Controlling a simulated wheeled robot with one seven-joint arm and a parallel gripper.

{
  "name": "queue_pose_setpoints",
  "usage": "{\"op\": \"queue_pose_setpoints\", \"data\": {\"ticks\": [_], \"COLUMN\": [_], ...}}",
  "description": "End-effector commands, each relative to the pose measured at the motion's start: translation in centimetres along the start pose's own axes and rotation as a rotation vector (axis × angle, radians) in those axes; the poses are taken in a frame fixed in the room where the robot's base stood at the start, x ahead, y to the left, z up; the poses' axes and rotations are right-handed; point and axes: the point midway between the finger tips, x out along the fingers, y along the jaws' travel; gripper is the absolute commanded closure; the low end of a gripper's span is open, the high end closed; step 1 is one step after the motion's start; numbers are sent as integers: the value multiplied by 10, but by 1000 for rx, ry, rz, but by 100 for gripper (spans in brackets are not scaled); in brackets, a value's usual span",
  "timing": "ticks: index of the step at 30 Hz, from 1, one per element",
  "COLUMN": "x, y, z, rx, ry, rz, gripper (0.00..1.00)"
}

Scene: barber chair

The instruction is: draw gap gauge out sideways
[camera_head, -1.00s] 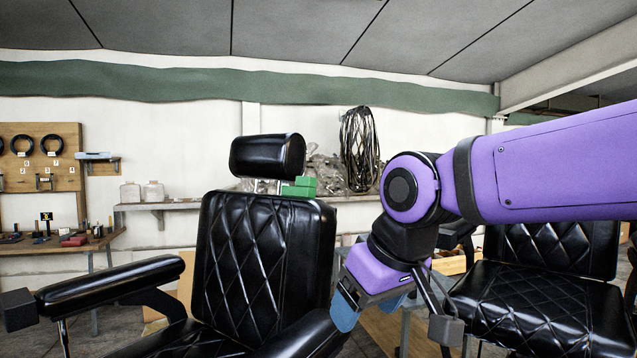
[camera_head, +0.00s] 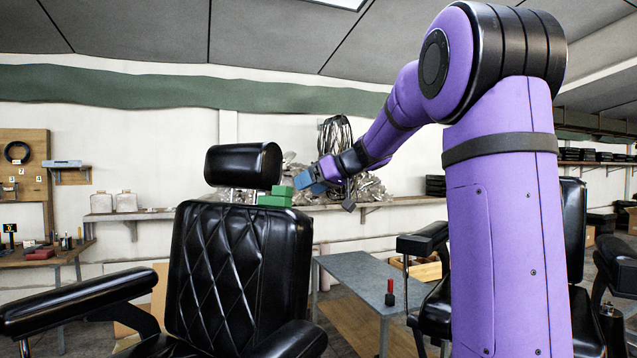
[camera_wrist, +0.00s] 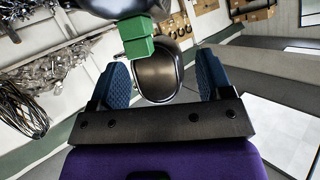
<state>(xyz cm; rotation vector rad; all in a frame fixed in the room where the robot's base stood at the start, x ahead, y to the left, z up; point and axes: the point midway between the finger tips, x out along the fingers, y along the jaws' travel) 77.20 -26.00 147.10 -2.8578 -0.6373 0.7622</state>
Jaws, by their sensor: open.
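The green gap gauge (camera_head: 276,196) is a stepped block between the black headrest (camera_head: 243,166) and the top of the padded chair back (camera_head: 238,270), and its end sticks out at the right side. My gripper (camera_head: 311,176) is open and empty, just right of the gauge at about headrest height. In the wrist view the gauge (camera_wrist: 138,40) shows up and left of the space between my blue fingers (camera_wrist: 163,77). A rounded black pad, seemingly the headrest (camera_wrist: 158,75), shows between the fingers. The gauge's inner part is hidden.
A wall shelf (camera_head: 395,203) with wrapped clutter and hanging cables runs behind my gripper. A grey table (camera_head: 355,275) with a small red and black item stands right of the chair. A second black chair is partly hidden by my arm.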

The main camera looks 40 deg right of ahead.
Motion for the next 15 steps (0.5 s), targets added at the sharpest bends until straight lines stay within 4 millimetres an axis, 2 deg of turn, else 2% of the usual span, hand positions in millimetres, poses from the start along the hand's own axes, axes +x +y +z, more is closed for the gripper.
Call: {"op": "queue_pose_setpoints", "data": {"ticks": [1, 3, 6, 11, 15], "x": [-1, -2, -3, 6, 26], "y": [17, 30, 40, 42, 42], "z": [-5, -10, -14, -16, -17], "rx": [-8, -23, -36, -40, -38], "ry": [28, 59, 82, 88, 85], "rz": [7, 13, 17, 15, 14], "gripper": [28, 28, 28, 28, 28]}}
